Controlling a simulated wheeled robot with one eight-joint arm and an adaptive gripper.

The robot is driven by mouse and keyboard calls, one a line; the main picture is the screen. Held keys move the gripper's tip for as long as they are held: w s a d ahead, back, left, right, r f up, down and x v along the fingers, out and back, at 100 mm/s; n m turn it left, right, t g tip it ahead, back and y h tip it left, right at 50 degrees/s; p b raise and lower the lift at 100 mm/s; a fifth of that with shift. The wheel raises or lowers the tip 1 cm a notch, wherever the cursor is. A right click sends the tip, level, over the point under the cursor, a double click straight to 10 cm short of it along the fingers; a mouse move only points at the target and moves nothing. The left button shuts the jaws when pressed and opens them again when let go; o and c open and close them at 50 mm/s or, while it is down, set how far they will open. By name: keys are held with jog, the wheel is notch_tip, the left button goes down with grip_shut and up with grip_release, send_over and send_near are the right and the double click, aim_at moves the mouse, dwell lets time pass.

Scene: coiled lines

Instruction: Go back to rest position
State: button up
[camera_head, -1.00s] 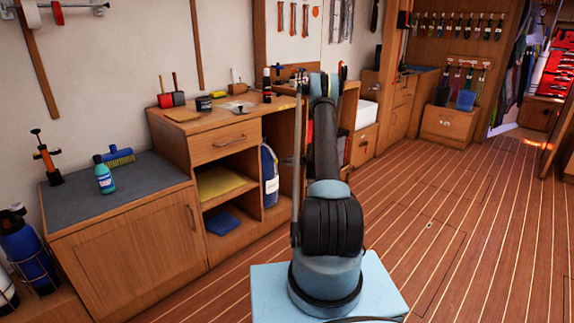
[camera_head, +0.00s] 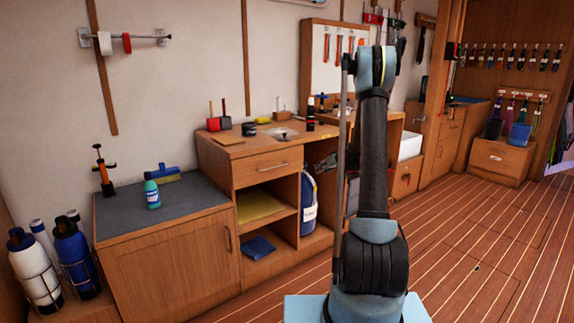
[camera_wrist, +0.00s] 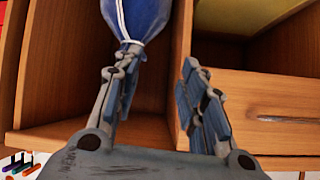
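My gripper (camera_wrist: 160,75) is open in the wrist view, with its two jointed fingers apart and nothing between them. In the head view my gripper (camera_head: 325,162) shows small, just left of my raised arm, near the right end of the drawer unit. My arm stands upright and hides part of the bench behind it. A blue container (camera_head: 308,202) with a white label stands in the narrow bay; in the wrist view the blue container (camera_wrist: 146,16) is just beyond the left finger.
The drawer front (camera_head: 268,168) is close to my gripper. A yellow folded cloth (camera_head: 256,207) and a blue one (camera_head: 258,247) lie on the shelves. Gas cylinders (camera_head: 75,252) stand at lower left. The plank floor (camera_head: 485,255) at right is clear.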

jog(key=s+a+r+m+g+h, duration=0.1)
jog(key=s+r, duration=0.3)
jog(key=s, duration=0.6)
jog(key=s+a+r+g, duration=0.2)
jog(key=s+r, duration=0.2)
jog(key=s, duration=0.7)
jog(key=s+a+r+m+g+h, duration=0.1)
jog(key=s+r, duration=0.4)
jog(key=s, duration=0.5)
jog(key=s+d+f+m+g+h, duration=0.1)
jog(key=s+f, duration=0.2)
jog(key=s, duration=0.7)
jog(key=s+d+f+m+g+h, duration=0.1)
jog(key=s+d+f, duration=0.1)
jog(key=s, duration=0.9)
jog(key=s+d+f+g+h, duration=0.1)
jog(key=s+f, duration=0.3)
jog(key=s, duration=0.6)
jog(key=shift+s+d+m+h, duration=0.15)
jog(key=shift+s+m+h, duration=0.15)
jog(key=shift+m+h, duration=0.1)
jog(key=shift+w+f, duration=0.15)
jog(key=shift+w, duration=0.35)
